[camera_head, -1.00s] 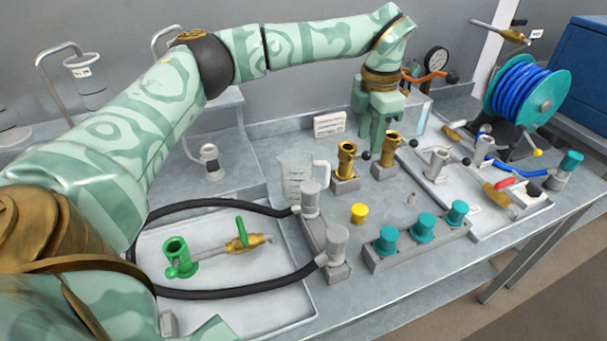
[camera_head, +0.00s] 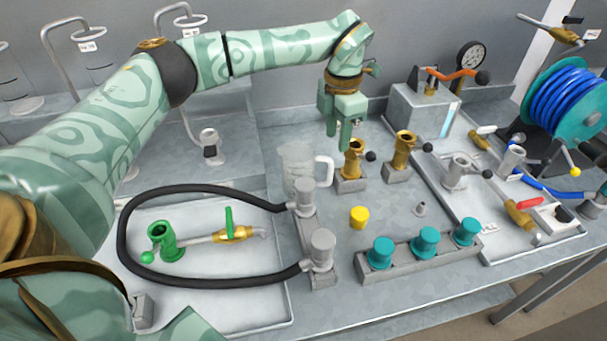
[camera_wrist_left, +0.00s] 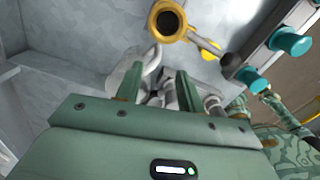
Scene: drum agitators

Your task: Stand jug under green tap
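The clear jug (camera_head: 296,168) with a pale handle stands upright on the bench behind the grey hose fittings. The green tap (camera_head: 232,231), a brass valve with a green lever, lies level over the left tray, joined by a pipe to a green fitting (camera_head: 166,243). My left gripper (camera_head: 337,138) points down, above and to the right of the jug, apart from it. In the left wrist view its two fingers (camera_wrist_left: 157,88) are spread with nothing clearly held; the jug (camera_wrist_left: 124,70) shows beyond them, partly hidden by a finger. My right gripper is not seen.
Two brass fittings (camera_head: 353,160) stand right of the jug. A black hose (camera_head: 125,245) loops around the tap from the grey fittings (camera_head: 322,248). A yellow cap (camera_head: 359,217) and a teal-capped block (camera_head: 428,242) stand in front. The left tray (camera_head: 230,300) has bare floor.

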